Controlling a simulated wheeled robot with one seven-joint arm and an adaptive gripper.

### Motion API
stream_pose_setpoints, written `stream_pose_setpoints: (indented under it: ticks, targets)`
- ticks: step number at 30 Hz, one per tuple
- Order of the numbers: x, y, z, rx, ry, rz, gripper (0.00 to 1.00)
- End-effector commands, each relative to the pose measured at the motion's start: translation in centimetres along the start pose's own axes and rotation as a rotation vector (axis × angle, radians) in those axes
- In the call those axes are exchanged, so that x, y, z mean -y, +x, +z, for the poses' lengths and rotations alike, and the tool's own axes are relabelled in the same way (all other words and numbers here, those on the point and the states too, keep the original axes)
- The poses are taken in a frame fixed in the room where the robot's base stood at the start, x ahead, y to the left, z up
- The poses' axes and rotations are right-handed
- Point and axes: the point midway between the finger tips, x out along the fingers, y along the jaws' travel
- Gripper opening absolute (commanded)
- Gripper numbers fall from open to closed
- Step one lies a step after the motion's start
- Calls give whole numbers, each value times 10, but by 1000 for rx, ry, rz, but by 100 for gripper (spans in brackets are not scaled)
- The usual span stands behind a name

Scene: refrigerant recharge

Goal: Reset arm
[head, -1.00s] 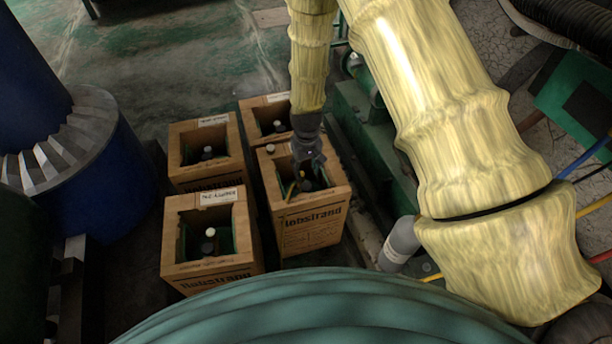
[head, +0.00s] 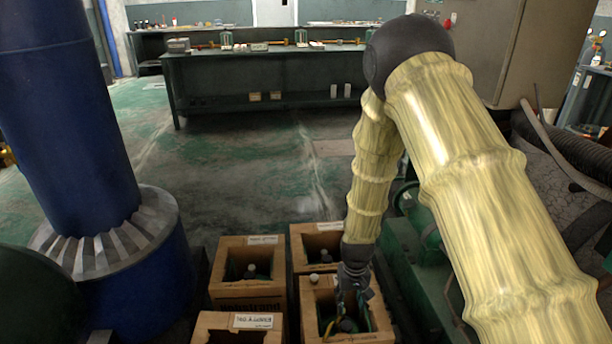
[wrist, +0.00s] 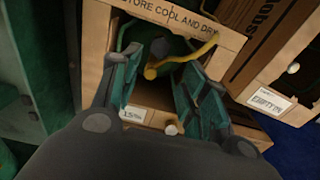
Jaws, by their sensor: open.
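My arm reaches down to the near right wooden crate (head: 308,300). My gripper (head: 350,305) is at the mouth of this crate, fingers pointing down into it. In the wrist view my gripper (wrist: 160,72) is open, with its two dark green fingers spread apart. Between and beyond the fingers is a green bottle with a dark cap (wrist: 160,47) and a yellow hose or handle (wrist: 185,60). I cannot tell whether a finger touches it. The inside of the crate is partly hidden by the fingers.
Three other crates stand close by: back left (head: 218,270), back right (head: 298,240) and near left (head: 200,330). A blue column (head: 150,300) stands left, green machinery (head: 415,250) right. A workbench (head: 270,80) lies beyond open floor (head: 250,160).

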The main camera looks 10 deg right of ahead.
Motion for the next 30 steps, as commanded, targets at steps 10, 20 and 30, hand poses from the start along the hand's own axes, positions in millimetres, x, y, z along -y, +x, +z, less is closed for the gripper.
stream_pose_setpoints:
  ticks: [10,20,30]
  targets:
    - [-21,83,119,17,18,23,44]
    - [-31,127,268,11,36,17,44]
    - [-28,125,355,7,56,-6,44]
